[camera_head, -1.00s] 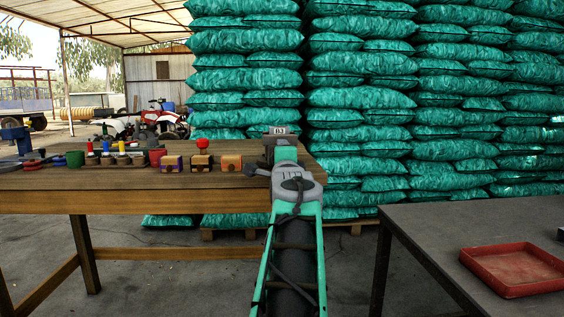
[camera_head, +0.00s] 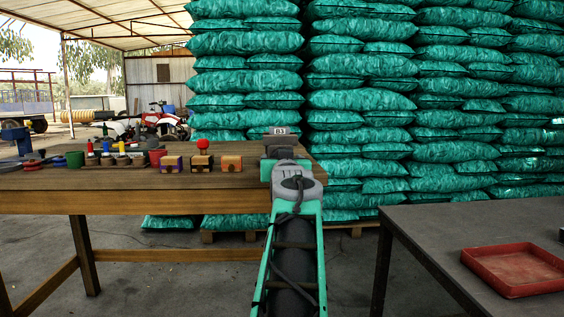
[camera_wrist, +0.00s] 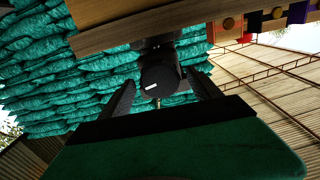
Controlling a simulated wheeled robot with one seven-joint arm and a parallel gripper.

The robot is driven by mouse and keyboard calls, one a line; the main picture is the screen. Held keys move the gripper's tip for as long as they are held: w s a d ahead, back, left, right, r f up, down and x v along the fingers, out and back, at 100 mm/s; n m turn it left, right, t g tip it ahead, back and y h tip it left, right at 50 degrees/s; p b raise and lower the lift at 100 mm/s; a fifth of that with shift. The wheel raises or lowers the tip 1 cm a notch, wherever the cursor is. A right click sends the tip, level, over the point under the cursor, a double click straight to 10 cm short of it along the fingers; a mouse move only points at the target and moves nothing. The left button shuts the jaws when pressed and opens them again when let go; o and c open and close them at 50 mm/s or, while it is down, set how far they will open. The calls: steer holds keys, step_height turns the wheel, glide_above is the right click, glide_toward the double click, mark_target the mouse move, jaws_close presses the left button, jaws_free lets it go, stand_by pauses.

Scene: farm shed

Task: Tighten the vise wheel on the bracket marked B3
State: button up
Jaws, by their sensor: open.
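A small plate that reads B3 (camera_head: 280,131) stands on the bracket at the right end of the wooden table in the head view. The dark vise body (camera_head: 280,140) shows below the plate, partly covered by my arm. In the wrist view a dark round knob with a white mark, apparently the vise wheel (camera_wrist: 159,82), sits between my gripper's fingers. My gripper (camera_wrist: 161,92) is open, one finger on each side of the wheel. Contact cannot be told. In the head view my own arm hides the fingers and the wheel.
The wooden table (camera_head: 150,200) holds several coloured blocks, such as an orange one (camera_head: 231,163), left of the vise. Stacked green sacks (camera_head: 360,98) stand behind. A dark table (camera_head: 470,225) with a red tray (camera_head: 505,287) is at the right.

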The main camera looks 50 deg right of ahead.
steer(key=n, duration=1.2)
steer(key=shift+d, duration=0.1)
steer(key=shift+c, duration=0.3)
steer(key=c, duration=1.5)
steer(key=shift+m, duration=0.6)
steer(key=o, duration=1.6)
steer(key=shift+m, duration=0.3)
steer(key=shift+c, duration=0.2)
